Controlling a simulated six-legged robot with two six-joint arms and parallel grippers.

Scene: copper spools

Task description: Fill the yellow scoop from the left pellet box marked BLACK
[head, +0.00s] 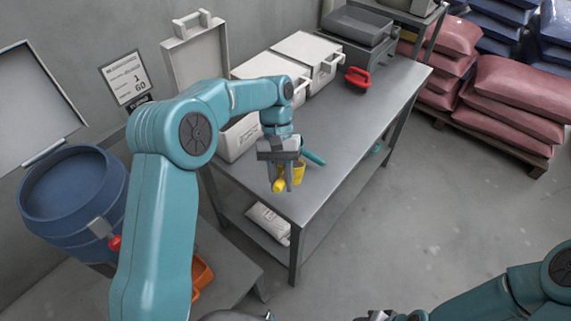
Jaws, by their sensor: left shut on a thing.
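The yellow scoop (299,171) is in my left gripper (285,186), over the near end of the grey table (340,140). The fingers are shut on it and hide part of it. The leftmost white box (236,140) stands at the table's left edge with its lid (196,55) raised. My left arm covers much of this box. Its contents are hidden, and I cannot read its marking. My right gripper (380,315) is only partly visible at the bottom edge; its jaw state is unclear.
Two closed white boxes (318,50) stand farther along the table. A red object (357,77) and a teal one (314,157) lie on it. A blue drum (70,195) stands at the left. The table's middle and right floor are clear.

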